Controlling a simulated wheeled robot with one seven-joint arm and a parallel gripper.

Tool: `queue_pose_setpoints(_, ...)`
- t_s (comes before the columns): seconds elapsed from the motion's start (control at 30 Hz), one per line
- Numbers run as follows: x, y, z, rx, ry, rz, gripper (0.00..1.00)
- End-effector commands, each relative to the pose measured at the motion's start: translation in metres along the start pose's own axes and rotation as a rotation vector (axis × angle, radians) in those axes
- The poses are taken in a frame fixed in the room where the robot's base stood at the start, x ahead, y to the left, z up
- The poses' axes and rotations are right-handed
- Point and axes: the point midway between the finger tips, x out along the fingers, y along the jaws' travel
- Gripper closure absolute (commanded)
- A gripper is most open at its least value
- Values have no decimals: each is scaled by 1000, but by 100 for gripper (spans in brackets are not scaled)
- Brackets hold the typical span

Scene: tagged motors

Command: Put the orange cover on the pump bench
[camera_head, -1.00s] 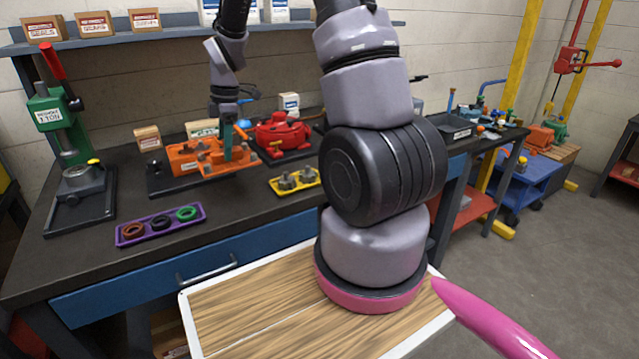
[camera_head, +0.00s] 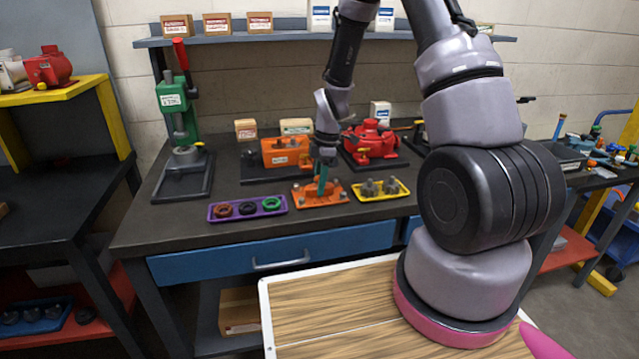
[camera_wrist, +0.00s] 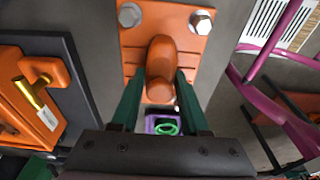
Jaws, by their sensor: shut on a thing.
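The orange cover (camera_head: 321,192) is a flat orange plate with bolts at its corners and a raised knob in the middle. My gripper (camera_head: 322,178) is shut on the knob. In the wrist view the cover (camera_wrist: 160,60) fills the top middle, with my two green fingers (camera_wrist: 160,95) on either side of the knob. The cover is over the front part of the dark workbench (camera_head: 180,232); I cannot tell its exact height. The orange pump body (camera_head: 284,150) stands behind it. A black bench (camera_head: 50,200) is at the left; no label shows which is the pump bench.
A purple tray (camera_head: 247,208) with rings is left of the cover, and a yellow tray (camera_head: 380,190) with metal parts is right. A red pump (camera_head: 370,142) and green press (camera_head: 180,125) stand behind. A yellow shelf (camera_head: 55,92) holds another red pump (camera_head: 48,68).

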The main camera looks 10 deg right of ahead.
Motion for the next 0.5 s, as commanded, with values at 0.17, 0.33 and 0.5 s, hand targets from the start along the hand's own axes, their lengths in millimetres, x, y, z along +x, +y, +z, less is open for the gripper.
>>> queue_pose_setpoints(0.17, -1, 1, 0, -1, 1, 3, 100)
queue_pose_setpoints(0.33, 2, 1, 0, -1, 1, 2, 100)
queue_pose_setpoints(0.5, 2, 0, 0, -1, 0, 1, 25)
